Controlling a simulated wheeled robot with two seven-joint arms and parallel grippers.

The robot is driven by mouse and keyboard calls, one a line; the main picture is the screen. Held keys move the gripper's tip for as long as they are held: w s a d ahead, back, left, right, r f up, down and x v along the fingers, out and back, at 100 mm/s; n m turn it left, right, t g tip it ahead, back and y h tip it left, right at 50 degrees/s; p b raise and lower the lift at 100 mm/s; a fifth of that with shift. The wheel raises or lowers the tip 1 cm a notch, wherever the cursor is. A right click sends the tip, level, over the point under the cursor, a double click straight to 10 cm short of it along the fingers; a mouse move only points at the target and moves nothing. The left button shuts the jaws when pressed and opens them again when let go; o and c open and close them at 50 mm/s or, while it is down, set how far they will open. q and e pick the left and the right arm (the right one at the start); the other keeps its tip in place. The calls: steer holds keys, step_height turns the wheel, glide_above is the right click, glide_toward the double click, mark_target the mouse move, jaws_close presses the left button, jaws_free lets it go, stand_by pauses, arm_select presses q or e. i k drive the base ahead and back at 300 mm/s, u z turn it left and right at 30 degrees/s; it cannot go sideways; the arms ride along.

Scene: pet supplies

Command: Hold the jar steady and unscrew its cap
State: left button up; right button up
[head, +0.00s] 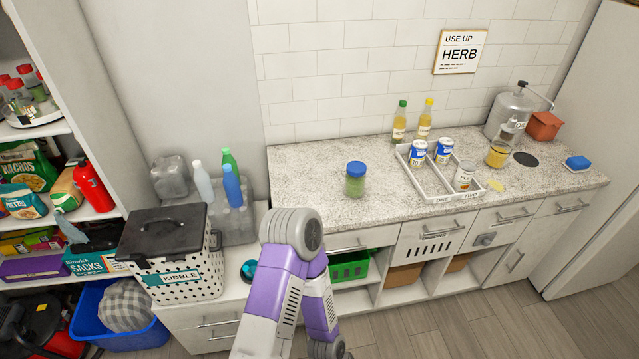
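A clear jar with green contents (355,186) stands upright on the speckled counter, left of the white tray. Its blue cap (357,168) sits on top. Nothing touches the jar. One of my arms, purple and white, rises in the lower middle of the head view and bends back down, in front of the counter's edge. Neither of my grippers shows in this view.
A divided white tray (431,190) holds several cans. Two bottles (399,123), a yellow jar (497,155), a metal dispenser (508,114) and a blue sponge (577,163) stand around it. A kibble bin (170,256) is at left. The counter around the jar is clear.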

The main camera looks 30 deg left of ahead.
mark_target(354, 186)
steer(key=u, duration=0.9)
steer(key=i, duration=0.4)
steer(key=z, duration=0.05)
